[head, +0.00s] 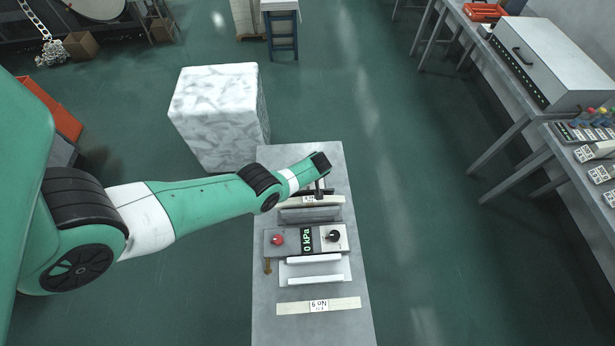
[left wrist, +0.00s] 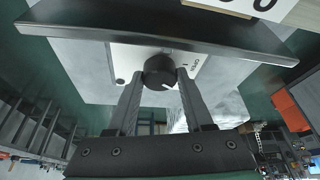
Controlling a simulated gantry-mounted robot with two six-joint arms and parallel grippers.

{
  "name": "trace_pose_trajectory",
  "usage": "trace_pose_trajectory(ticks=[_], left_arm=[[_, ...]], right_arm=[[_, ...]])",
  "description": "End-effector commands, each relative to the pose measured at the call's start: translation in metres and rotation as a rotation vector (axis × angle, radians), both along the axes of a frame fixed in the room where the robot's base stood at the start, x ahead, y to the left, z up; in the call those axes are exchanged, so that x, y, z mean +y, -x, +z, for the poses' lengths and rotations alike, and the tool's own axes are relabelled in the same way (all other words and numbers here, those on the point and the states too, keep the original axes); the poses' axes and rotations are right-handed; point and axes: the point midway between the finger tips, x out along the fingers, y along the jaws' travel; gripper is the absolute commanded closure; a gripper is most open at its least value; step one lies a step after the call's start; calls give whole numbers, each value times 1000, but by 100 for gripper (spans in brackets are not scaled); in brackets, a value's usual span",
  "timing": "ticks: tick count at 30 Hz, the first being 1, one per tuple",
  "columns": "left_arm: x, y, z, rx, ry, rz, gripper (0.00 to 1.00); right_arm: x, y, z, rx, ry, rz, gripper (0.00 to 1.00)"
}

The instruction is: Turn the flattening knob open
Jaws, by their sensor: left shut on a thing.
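The black flattening knob (left wrist: 160,70) sits on a white plate marked OPEN (left wrist: 203,66) in the left wrist view. It has a small white pointer mark near its lower edge. My left gripper (left wrist: 160,77) has one finger on each side of this knob and is shut on it. In the head view my left gripper (head: 319,190) reaches down at the far unit (head: 310,215) on the grey bench. My arm and gripper hide the knob there. My right gripper does not show.
Nearer on the bench (head: 285,325) is a panel with a red button (head: 278,239), a 0 kPa display (head: 307,239) and another black knob (head: 334,236). A marble block (head: 215,110) stands behind. A long table (head: 490,70) is at right, with open floor between.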

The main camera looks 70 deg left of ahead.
Motion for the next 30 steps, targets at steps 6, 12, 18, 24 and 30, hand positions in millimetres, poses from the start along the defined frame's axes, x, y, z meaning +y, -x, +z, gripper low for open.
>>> trace_pose_trajectory(ticks=[6,12,18,24,30], left_arm=[[0,-2,-4,-1,1,144,100],[0,-2,-3,-2,1,224,100],[0,-2,-2,-3,0,259,100],[0,-1,-1,-3,0,264,100],[0,-1,-1,-3,0,264,47]], right_arm=[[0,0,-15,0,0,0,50],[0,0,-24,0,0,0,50],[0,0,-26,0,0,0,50],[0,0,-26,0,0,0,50],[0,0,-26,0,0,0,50]])
